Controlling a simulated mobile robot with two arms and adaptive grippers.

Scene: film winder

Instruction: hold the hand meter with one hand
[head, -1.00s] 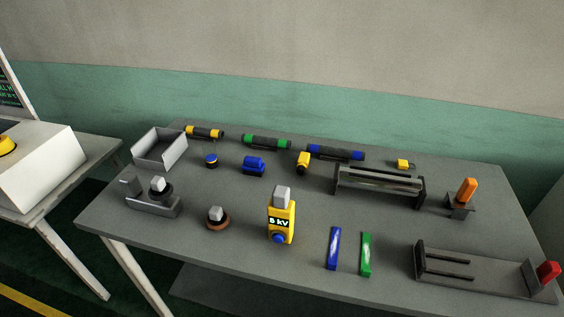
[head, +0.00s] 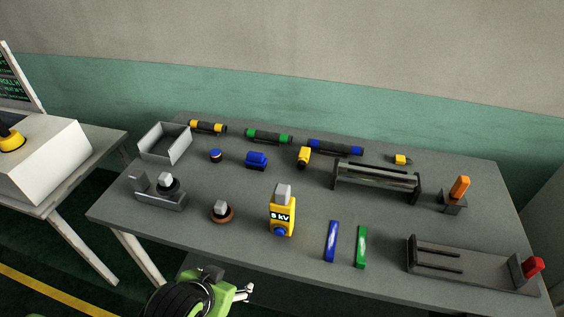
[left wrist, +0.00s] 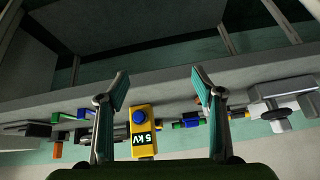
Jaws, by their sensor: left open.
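The hand meter (head: 282,213) is a yellow box with a grey top, a blue knob and a dark display. It stands on the grey table near the front edge, and its display seems to read 5 kV. My left gripper (head: 246,292) is low in front of the table edge, below and to the left of the meter. In the left wrist view, the open fingers (left wrist: 158,82) are apart and empty. The meter (left wrist: 143,122) shows beyond them, upside down and nearer the left finger. My right gripper is not in view.
A grey knob on a brown base (head: 221,211) stands left of the meter. A blue strip (head: 331,241) and a green strip (head: 361,247) lie to its right. The table's front edge (head: 255,262) lies between my left gripper and the meter.

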